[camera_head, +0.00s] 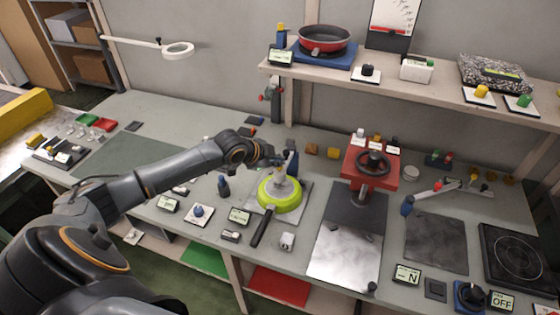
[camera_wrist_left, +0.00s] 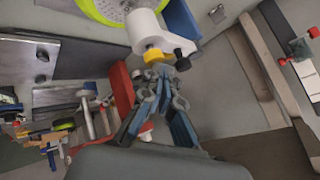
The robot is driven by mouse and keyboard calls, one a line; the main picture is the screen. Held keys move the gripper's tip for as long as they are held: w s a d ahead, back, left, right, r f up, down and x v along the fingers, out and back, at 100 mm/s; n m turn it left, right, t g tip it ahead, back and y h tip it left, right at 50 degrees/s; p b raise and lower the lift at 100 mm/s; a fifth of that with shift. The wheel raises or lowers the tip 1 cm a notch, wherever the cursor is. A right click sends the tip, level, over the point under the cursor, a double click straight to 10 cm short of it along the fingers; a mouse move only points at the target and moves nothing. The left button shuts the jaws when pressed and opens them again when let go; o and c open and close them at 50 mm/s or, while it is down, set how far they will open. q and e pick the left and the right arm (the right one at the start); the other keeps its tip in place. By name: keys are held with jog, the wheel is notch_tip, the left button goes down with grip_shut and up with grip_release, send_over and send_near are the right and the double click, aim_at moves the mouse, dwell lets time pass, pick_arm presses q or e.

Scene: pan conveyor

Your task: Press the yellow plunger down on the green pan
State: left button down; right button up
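The green pan (camera_head: 267,204) lies on the table in the middle of the head view, its dark handle pointing toward me. A pale metal dome stands in it, and the yellow plunger (camera_head: 281,169) shows small on top, partly hidden by my gripper. In the left wrist view the green pan rim (camera_wrist_left: 97,12) is at the top edge. The yellow plunger (camera_wrist_left: 154,56) sticks out from a white cylinder (camera_wrist_left: 146,27). My left gripper (camera_wrist_left: 166,77) looks shut and empty, its tips close to the yellow plunger; contact cannot be told. My right gripper is not in view.
A red press (camera_head: 371,168) with a dark wheel stands right of the pan. Small blocks and labels, including a white block (camera_head: 287,241), lie around the pan. A shelf (camera_head: 420,95) with a red pan (camera_head: 325,39) runs above the back of the table.

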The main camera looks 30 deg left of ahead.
pick_arm(q)
jog(key=shift+r+p, duration=0.35)
jog(key=shift+r, duration=0.5)
jog(key=shift+w+r, duration=0.1)
jog(key=shift+r, duration=0.05)
notch_tip(320, 180, up, 5)
jog(key=p, duration=0.5)
